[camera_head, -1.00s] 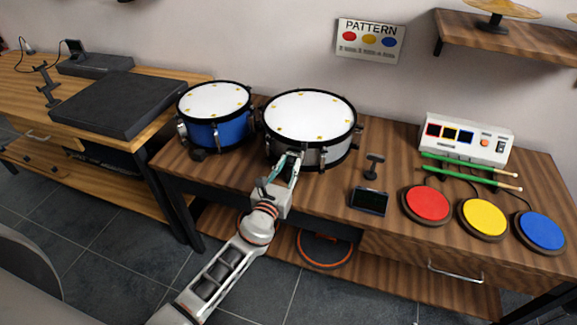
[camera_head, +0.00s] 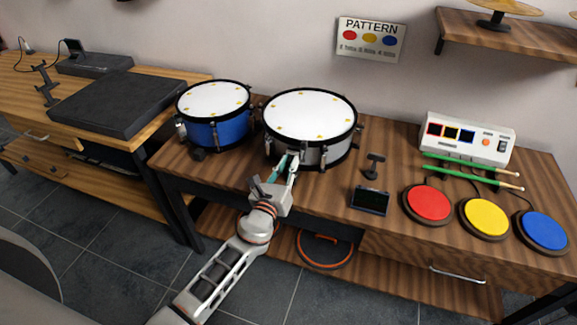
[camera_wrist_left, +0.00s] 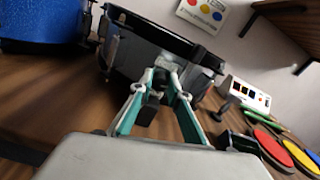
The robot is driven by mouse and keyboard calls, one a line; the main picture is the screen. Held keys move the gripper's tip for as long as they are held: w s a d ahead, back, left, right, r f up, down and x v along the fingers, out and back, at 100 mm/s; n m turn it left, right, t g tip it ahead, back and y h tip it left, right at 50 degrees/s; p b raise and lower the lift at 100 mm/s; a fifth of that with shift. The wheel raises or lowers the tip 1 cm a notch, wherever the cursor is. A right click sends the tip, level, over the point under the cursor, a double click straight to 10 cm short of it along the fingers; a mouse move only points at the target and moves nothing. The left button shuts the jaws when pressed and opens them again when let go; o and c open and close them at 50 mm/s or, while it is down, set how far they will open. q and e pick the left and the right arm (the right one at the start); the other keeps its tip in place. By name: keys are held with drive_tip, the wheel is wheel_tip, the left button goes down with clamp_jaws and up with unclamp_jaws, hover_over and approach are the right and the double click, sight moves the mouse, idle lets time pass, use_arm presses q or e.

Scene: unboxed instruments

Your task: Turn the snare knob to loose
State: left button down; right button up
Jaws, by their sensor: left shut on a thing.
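The snare drum (camera_head: 310,112) has a white head, black hoops and a light grey shell, and stands on the wooden table. My left gripper (camera_head: 288,160) is at the near side of its shell. In the left wrist view, the gripper's fingers (camera_wrist_left: 164,76) reach the drum's dark shell (camera_wrist_left: 135,58) and are closed on a small part at its side, taken as the snare knob. The fingertips mostly hide that knob, so its turn cannot be read. A dark block (camera_wrist_left: 148,108) shows between the finger links. My right gripper is in neither view.
A blue drum (camera_head: 215,132) stands close on the left. To the right are a small black stand (camera_head: 374,166), a dark screen (camera_head: 370,201), red (camera_head: 428,204), yellow (camera_head: 483,218) and blue (camera_head: 541,231) pads, green sticks (camera_head: 470,175) and a white console (camera_head: 468,138).

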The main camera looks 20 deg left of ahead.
use_arm(q)
drive_tip(key=n+b, duration=0.1)
drive_tip(key=n, duration=0.1)
drive_tip(key=shift+f+n, duration=0.2)
drive_tip(key=shift+n, duration=0.2)
drive_tip(key=n+b, duration=0.1)
drive_tip(key=n, duration=0.3)
drive_tip(key=shift+a, duration=0.1)
drive_tip(key=n, duration=0.4)
drive_tip(key=shift+b, duration=0.4)
drive_tip(key=n, duration=0.4)
drive_tip(key=shift+n, duration=0.3)
drive_tip(key=c, duration=2.2)
unclamp_jaws()
